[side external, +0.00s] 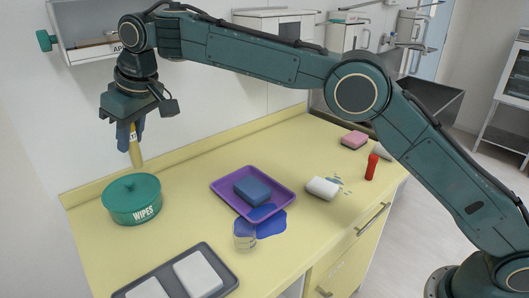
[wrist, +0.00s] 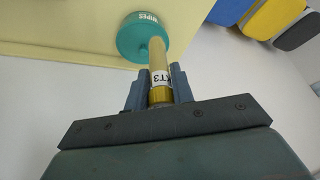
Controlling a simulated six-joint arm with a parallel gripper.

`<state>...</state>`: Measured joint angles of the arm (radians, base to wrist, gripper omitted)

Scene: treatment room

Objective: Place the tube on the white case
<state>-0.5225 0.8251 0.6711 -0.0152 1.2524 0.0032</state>
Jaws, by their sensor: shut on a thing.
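My gripper (side external: 130,138) is shut on a yellow tube (side external: 136,157) at the left of the side view. The tube points down, above and apart from the counter, with its lower end over the back of the teal wipes tub. In the wrist view the tube (wrist: 159,62) sits between the two fingers (wrist: 160,88) and shows a white label and a gold-coloured end. Its far end overlaps the tub in that view. Two white blocks (side external: 198,273) lie on a dark grey tray at the front left. I cannot tell which white thing is the white case.
The teal wipes tub (side external: 132,200) stands at the counter's left. A purple tray (side external: 225,186) holds a blue sponge (side external: 253,191). An open white box (side external: 75,22) is on the wall.

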